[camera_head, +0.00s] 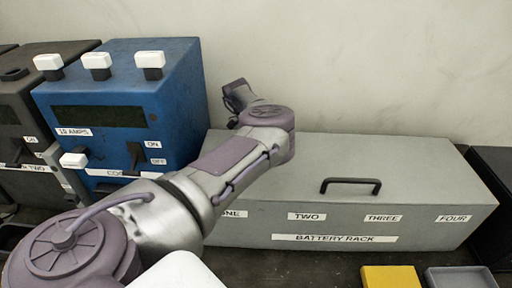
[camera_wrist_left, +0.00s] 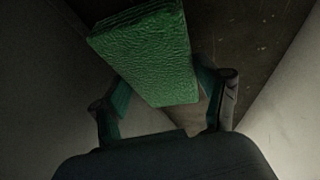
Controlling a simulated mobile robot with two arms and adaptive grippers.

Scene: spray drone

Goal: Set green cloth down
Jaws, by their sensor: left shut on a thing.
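The green cloth (camera_wrist_left: 150,55) is a folded, textured block in the left wrist view. My left gripper (camera_wrist_left: 160,95) has one finger on each side of it and is shut on it. A dark surface shows beyond the cloth; I cannot tell whether the cloth touches it. In the head view my left arm reaches in from the lower left across the battery rack. Its far end is by the wall, and the fingers and the cloth are hidden there. My right gripper is not in view.
The grey battery rack (camera_head: 440,190) with a black handle (camera_head: 350,185) stands against the wall. A blue box (camera_head: 150,100) with white-topped switches is at left, beside dark grey units (camera_head: 20,120). A yellow block (camera_head: 390,277) and a grey tray (camera_head: 460,270) lie in front.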

